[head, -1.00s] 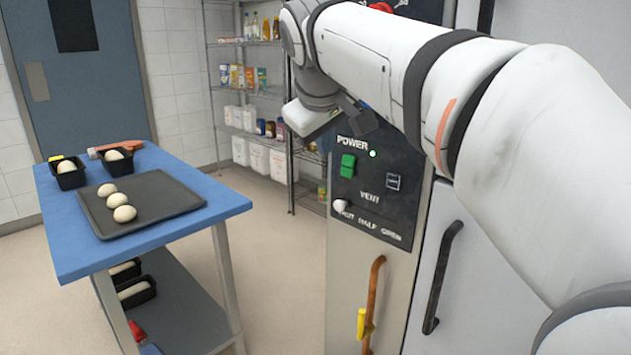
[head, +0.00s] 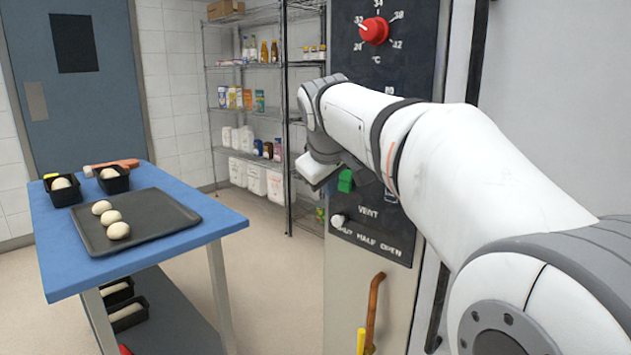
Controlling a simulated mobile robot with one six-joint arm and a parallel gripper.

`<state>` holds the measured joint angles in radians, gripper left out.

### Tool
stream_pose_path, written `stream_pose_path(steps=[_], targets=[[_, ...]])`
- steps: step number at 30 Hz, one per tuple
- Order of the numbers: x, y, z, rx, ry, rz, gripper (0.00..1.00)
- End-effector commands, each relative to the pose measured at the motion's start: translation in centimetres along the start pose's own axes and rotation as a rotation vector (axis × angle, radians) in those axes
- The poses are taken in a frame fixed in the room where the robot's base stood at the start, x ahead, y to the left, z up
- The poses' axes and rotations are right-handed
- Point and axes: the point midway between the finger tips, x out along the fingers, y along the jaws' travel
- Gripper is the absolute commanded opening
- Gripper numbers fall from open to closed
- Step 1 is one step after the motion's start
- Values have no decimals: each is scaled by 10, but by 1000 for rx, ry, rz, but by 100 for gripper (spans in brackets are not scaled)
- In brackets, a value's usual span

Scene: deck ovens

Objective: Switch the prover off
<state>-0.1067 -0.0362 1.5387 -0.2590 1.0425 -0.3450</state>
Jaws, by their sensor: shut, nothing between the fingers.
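The prover's dark control panel (head: 375,222) is on the upright front right of centre. The green power switch (head: 345,181) shows just below my gripper, its upper part partly covered. The POWER label and the indicator lamp are hidden behind my gripper and arm. My gripper (head: 352,164) is at the panel, right by the switch; its dark fingers are hard to make out against the dark panel. It is shut and empty. I cannot tell whether the fingertips touch the switch.
A white vent knob (head: 338,221) sits below the switch, and a red temperature dial (head: 374,31) above. A copper-coloured door handle (head: 374,312) is lower down. A blue table (head: 70,262) with a dark tray (head: 165,214) of dough stands at left, with open floor between.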

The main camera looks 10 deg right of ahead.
Motion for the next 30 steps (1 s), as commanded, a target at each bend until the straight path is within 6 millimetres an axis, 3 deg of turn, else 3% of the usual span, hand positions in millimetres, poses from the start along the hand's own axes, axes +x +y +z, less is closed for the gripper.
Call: stream_pose_path(steps=[7,19,23,30], targets=[[10,19,0,0,0,0,0],[11,21,1,-1,0,3,0],[15,29,8,0,-1,42,0],[11,25,2,-7,3,33,0]])
